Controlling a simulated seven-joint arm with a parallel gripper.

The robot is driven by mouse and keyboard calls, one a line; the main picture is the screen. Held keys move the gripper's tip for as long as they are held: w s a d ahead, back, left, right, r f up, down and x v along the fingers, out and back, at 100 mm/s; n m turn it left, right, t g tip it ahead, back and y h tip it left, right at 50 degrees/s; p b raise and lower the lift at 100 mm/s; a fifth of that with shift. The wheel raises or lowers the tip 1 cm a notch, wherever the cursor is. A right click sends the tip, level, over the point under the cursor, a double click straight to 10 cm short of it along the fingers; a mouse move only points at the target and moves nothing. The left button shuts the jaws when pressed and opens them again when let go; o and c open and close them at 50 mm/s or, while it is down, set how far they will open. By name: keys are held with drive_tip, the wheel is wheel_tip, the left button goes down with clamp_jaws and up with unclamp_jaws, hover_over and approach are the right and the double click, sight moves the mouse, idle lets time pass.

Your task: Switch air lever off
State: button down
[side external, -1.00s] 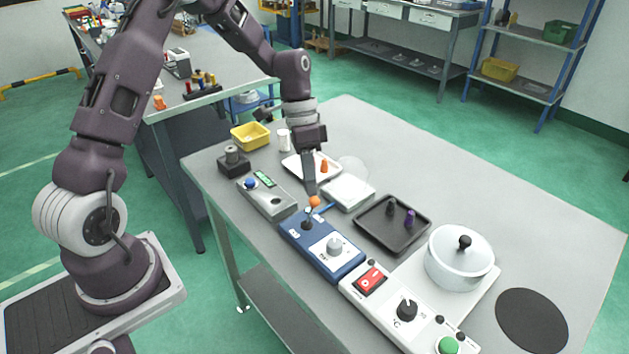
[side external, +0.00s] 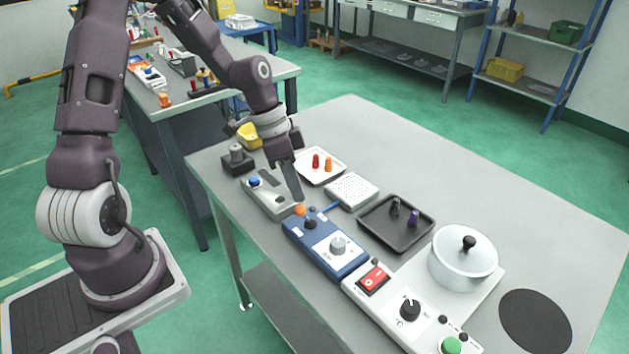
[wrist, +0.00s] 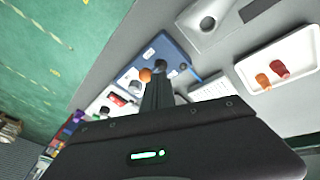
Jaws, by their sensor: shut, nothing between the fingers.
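The blue box (side external: 327,245) sits on the grey bench and carries a grey dial (side external: 338,244). At its far left end is the air lever, with a dark base and an orange ball knob (side external: 300,211). The lever leans to the left. My gripper (side external: 298,197) is shut and empty, its fingertips just above and beside the orange knob. In the wrist view my fingertips (wrist: 158,88) are right beside the orange knob (wrist: 145,75). I cannot tell whether they touch it.
A grey box with a blue button (side external: 254,181) stands to the left of the blue box. A perforated white block (side external: 352,190), a white tray (side external: 320,179) and a black tray (side external: 364,242) lie behind. The red-switch panel (side external: 374,279) and a pot (side external: 463,262) are to the right.

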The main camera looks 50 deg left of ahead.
drive_tip(key=shift+r, duration=0.75)
drive_tip(key=shift+a, duration=0.1)
drive_tip(key=s+a+r, duration=0.3)
drive_tip(key=a+r, duration=0.3)
drive_tip(key=r, duration=0.3)
drive_tip(key=shift+s+r, duration=0.3)
drive_tip(key=s+d+r+n+t+y, duration=0.1)
drive_tip(key=s+d+r+n+t, duration=0.1)
drive_tip(key=s+d, duration=0.4)
drive_tip(key=s+d+r+n+t+y, duration=0.2)
drive_tip(key=s+d+r+n, duration=0.2)
drive_tip(key=s, duration=0.5)
drive_tip(key=shift+s+d+r+y, duration=0.25)
drive_tip(key=shift+d+r+y, duration=0.05)
drive_tip(key=shift+d+r, duration=0.5)
